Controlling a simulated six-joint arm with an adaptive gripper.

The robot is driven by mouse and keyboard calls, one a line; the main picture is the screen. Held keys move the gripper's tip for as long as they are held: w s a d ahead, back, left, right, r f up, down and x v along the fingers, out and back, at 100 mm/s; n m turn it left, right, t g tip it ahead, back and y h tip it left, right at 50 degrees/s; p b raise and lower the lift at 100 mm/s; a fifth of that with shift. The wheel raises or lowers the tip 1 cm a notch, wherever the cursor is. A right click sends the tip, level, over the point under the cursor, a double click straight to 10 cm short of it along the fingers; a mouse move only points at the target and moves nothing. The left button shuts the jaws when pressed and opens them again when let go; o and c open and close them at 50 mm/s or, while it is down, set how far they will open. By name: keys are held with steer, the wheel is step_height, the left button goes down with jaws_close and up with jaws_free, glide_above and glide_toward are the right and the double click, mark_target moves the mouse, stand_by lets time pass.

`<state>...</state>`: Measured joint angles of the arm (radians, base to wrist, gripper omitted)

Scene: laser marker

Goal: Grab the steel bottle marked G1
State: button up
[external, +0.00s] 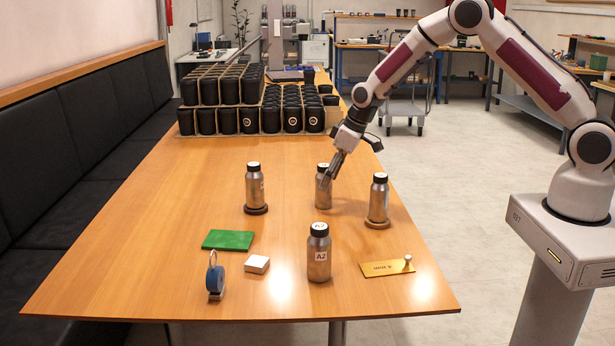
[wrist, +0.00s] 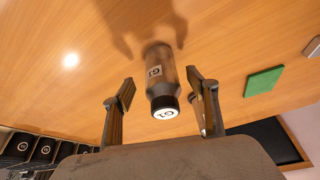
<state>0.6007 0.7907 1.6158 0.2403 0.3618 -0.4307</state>
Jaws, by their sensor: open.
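The steel bottle marked G1 (wrist: 162,80) has a black cap with a white G1 label, and it sits between my two open fingers in the wrist view. My gripper (wrist: 160,95) shows a finger on each side of the bottle, with gaps, so it is apart from it.
A bottle marked A2 (external: 319,258) stands in front. Two more bottles stand on round bases, one left (external: 254,187) and one right (external: 378,198). Black containers (external: 228,119) fill the back.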

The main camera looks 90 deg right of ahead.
steer(key=shift+x, duration=2.05)
steer(key=shift+w, duration=0.2)
steer(key=shift+r, duration=0.1)
steer(key=c, duration=1.3)
